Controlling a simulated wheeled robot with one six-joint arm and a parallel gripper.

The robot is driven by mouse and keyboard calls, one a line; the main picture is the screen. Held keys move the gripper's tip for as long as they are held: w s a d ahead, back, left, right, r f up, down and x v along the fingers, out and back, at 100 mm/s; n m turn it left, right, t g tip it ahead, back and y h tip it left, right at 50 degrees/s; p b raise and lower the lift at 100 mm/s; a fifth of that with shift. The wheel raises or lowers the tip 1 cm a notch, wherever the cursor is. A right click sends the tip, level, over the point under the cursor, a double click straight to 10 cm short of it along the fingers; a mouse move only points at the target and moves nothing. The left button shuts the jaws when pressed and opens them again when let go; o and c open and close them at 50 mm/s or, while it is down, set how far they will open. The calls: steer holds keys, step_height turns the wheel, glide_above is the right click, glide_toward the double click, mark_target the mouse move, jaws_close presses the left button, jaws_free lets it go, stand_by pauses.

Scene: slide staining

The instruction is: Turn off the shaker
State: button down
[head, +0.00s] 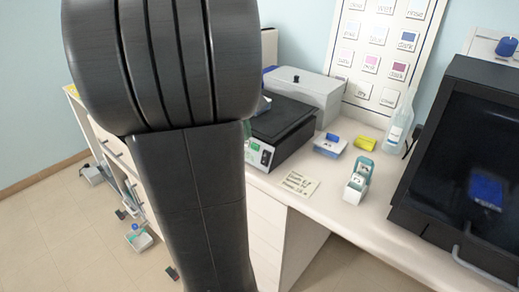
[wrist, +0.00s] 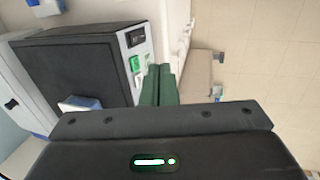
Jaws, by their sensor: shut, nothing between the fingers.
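The shaker (head: 280,122) is a dark box with a light front panel on the bench, partly hidden by my arm in the head view. In the wrist view the shaker (wrist: 80,65) fills the left side, turned sideways. Its panel carries a black switch (wrist: 136,38), which also shows in the head view (head: 265,157), and a lit green display (wrist: 135,62). My gripper (wrist: 159,70) has green fingers, shut and empty, with the tips close by the panel near the display. I cannot tell whether they touch it. In the head view my arm hides most of the gripper.
A blue-and-white item (wrist: 78,104) is on the shaker's top. A grey box (head: 310,92) stands behind the shaker. A label card (head: 298,183), a blue holder (head: 330,145), a yellow holder (head: 366,143), a teal-and-white box (head: 358,180) and a bottle (head: 398,125) are to the right, before a black cabinet (head: 470,150).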

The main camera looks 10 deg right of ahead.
glide_toward(264, 160)
step_height(264, 160, down, 4)
steer(key=s+a, duration=0.2)
steer(key=shift+w+d+f, duration=0.2)
steer(key=shift+w+d, duration=0.35)
steer(key=shift+d, duration=0.05)
steer(key=shift+w+d+f, duration=0.25)
steer(key=shift+w+d, duration=0.3)
steer(key=shift+d, duration=0.05)
steer(key=shift+w+d+f+p, duration=0.15)
steer(key=shift+w+d+p, duration=0.15)
steer(key=shift+d, duration=0.05)
steer(key=shift+w+d, duration=0.2)
steer(key=shift+d, duration=0.05)
steer(key=shift+s+a+f, duration=0.1)
